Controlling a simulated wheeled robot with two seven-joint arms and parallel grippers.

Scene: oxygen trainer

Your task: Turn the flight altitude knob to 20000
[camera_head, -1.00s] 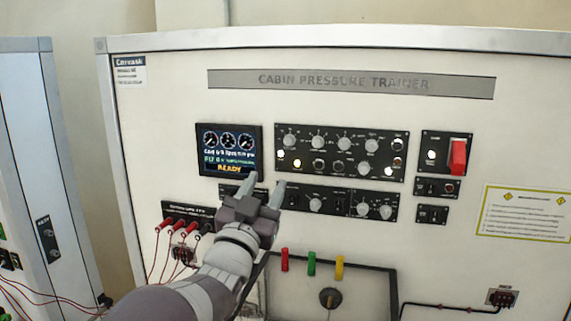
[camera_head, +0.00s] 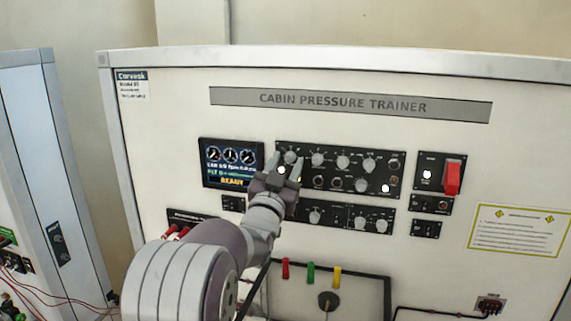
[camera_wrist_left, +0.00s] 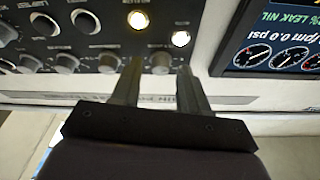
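The upper black control panel (camera_head: 330,181) carries a row of grey round knobs. Their labels are too small to read, so I cannot tell by label which is the flight altitude knob. My left gripper (camera_head: 284,161) is open, its fingertips at the row's leftmost knob (camera_head: 290,157). In the left wrist view, which is upside down, this knob (camera_wrist_left: 160,62) shows between the fingertips of the left gripper (camera_wrist_left: 159,77). I cannot tell whether they touch it. The display (camera_head: 231,163) left of the panel shows dials, an FLT line and "READY". My right gripper is not in view.
A lower panel (camera_head: 338,216) with more knobs lies just below. A guarded red switch (camera_head: 453,177) is at the right. Red, green and yellow handles (camera_head: 311,274) stand below. Red plugs (camera_head: 172,231) are partly hidden behind my left arm.

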